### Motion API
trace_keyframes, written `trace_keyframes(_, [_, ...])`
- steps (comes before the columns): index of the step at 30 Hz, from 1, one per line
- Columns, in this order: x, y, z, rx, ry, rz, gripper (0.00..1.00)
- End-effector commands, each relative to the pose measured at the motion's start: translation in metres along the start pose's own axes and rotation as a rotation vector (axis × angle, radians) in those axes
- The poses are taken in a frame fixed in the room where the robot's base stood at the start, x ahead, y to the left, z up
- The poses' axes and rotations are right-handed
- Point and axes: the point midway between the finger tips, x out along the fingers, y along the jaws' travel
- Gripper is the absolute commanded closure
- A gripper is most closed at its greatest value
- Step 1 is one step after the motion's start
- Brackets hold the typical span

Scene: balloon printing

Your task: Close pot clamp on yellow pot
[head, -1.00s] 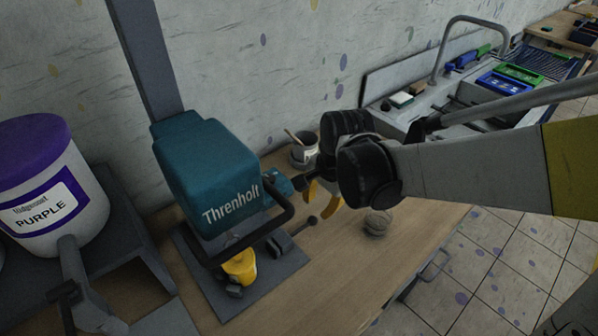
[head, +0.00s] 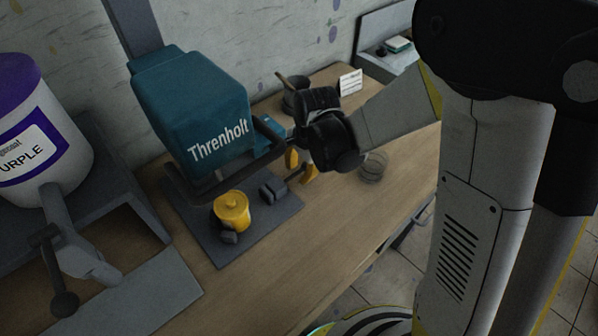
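The yellow pot (head: 231,208) stands upright with its lid on, on the dark base plate (head: 216,256) under the teal Threnholt machine (head: 197,112). A small dark clamp block (head: 229,237) sits at its near side. Another dark clamp block (head: 272,191) with a lever sits to the right of the pot, apart from it. My gripper (head: 300,172) has yellow fingers and hangs just right of the machine, by the lever. The fingers look spread apart, with nothing seen between them. Part of the lever is hidden by my gripper.
A dark container with a stick (head: 296,98) and a white card (head: 350,82) stand behind. A purple paint container (head: 38,125) is at left. The table front (head: 300,265) is clear.

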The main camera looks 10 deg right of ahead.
Motion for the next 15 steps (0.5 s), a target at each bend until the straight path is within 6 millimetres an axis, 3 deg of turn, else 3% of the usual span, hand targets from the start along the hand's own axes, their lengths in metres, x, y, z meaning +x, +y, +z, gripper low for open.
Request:
trace_keyframes(7, [0.0002,-0.0001,0.0001,0.0,0.0,0.0,0.69])
trace_keyframes(10, [0.0001,-0.0001,0.0001,0.0,0.0,0.0,0.97])
trace_keyframes(15, [0.0001,0.0,0.0001,0.0,0.0,0.0,1.0])
